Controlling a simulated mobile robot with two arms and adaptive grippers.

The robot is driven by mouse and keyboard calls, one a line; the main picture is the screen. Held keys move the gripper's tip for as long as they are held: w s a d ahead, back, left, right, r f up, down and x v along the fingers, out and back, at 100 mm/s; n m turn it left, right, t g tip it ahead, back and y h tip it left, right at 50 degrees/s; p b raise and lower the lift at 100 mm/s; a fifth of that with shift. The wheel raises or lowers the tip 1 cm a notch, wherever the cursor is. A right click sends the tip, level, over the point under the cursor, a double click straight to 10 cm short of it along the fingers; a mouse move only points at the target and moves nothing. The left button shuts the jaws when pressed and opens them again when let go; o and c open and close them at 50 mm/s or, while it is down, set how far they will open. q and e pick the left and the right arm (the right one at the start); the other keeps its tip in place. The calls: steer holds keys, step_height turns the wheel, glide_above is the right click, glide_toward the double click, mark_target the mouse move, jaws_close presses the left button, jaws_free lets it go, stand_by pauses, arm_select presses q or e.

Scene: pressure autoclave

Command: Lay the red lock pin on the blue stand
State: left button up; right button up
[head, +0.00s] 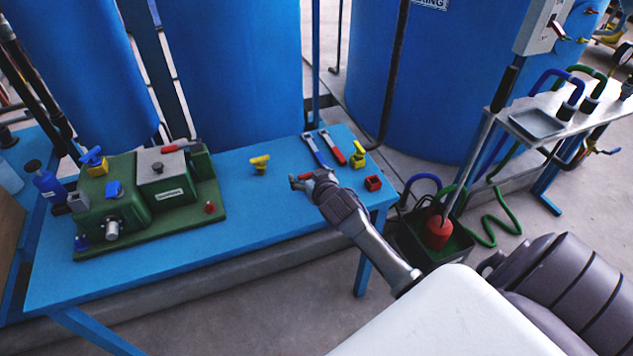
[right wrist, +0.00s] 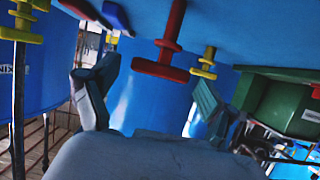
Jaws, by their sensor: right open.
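The red lock pin (right wrist: 166,52) shows in the right wrist view as a flanged red shaft between the two fingers, with its upper end cut off by the frame edge. In the head view its red part (head: 299,178) shows at the fingertips, over the blue stand (head: 262,208), a table-like blue top. My right gripper (head: 309,182) is open around the pin, and also shows in the right wrist view (right wrist: 150,95). Whether the pin touches the stand is hard to tell. My left gripper is not in view.
A green machine (head: 135,190) fills the stand's left side. Yellow flanged parts (head: 260,164) (head: 358,155) stand on either side of the gripper. A red block (head: 373,183) and blue and red-handled tools (head: 333,149) lie to the right. The stand's front middle is clear.

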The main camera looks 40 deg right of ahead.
steer(key=v, duration=1.1)
steer(key=s+a+f+n+g+y, duration=0.15)
steer(key=s+f, duration=0.25)
steer(key=f, duration=0.6)
steer(key=s+a+f+g, duration=0.2)
steer(key=s+f, duration=0.1)
steer(key=f, duration=0.6)
steer(key=s+a+f+n+g+y, duration=0.15)
steer(key=s+f, duration=0.25)
steer(key=f, duration=0.6)
steer(key=s+a+f+g, duration=0.2)
steer(key=s+f, duration=0.4)
steer(key=s, duration=0.4)
steer(key=s+a+f+n+g, duration=0.1)
steer(key=s+a+f+g, duration=0.1)
steer(key=s+f, duration=0.4)
steer(key=s+a+f+n+g, duration=0.1)
steer(key=s+f+g, duration=0.2)
steer(key=s, duration=1.2)
step_height(320, 180, down, 4)
steer(key=shift+s+a+r+p, duration=0.2)
steer(key=shift+a+p, duration=0.1)
steer(key=shift+a, duration=0.1)
steer(key=shift+r+p, duration=0.35)
